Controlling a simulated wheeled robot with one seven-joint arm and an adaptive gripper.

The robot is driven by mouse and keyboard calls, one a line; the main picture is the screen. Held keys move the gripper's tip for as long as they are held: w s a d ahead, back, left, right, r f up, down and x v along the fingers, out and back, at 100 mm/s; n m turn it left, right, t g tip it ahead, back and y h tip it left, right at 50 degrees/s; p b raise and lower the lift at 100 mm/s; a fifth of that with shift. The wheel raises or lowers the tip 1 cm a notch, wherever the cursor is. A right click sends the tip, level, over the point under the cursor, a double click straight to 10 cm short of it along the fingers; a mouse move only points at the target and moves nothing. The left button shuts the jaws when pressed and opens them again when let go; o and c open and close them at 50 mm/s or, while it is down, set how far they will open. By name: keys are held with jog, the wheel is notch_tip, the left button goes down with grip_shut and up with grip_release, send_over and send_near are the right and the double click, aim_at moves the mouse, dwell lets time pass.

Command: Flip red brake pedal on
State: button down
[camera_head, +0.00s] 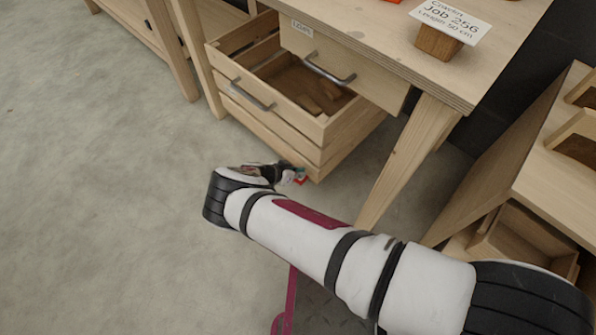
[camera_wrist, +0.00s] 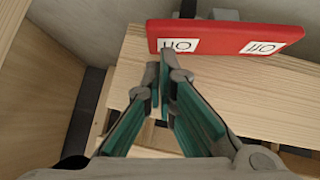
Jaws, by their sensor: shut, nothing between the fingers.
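The red brake pedal (camera_wrist: 222,40) lies across the upper part of the wrist view as a wide red bar. It bears two white labels with dark lettering, one left of its middle and one near its right end; both look upside down. It rests in front of a grey mount on a pale wood board. My gripper (camera_wrist: 158,66) is shut and empty, with its fingertips at the pedal's lower edge, overlapping the left label. I cannot tell whether they touch it. In the head view my gripper (camera_head: 294,177) is small, beside a small red patch below the drawers.
A wooden workbench (camera_head: 380,45) has an open drawer (camera_head: 330,128) holding wooden pieces, just above my gripper. A bench leg (camera_head: 408,160) stands to the right. A wooden shelf unit (camera_head: 545,180) is at the far right. Grey floor (camera_head: 110,200) is clear on the left.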

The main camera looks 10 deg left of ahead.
jog(key=shift+f, duration=0.1)
dwell(0.3)
jog(key=shift+s+d+f+b, duration=0.1)
jog(key=shift+f+b, duration=0.1)
jog(key=shift+b, duration=0.5)
jog(key=shift+s+d+f+b, duration=0.45)
jog(key=shift+d+f+b, duration=0.1)
jog(key=shift+b, duration=0.4)
jog(key=shift+s+d+f, duration=0.1)
jog(key=shift+s+d, duration=0.05)
jog(key=shift+d+f+m+t+y, duration=0.1)
jog(key=shift+f+m+t+y, duration=0.1)
jog(key=shift+m+t+y, duration=0.15)
jog(key=shift+s+d+f+b, duration=0.15)
jog(key=shift+f+b, duration=0.1)
jog(key=shift+b, duration=0.2)
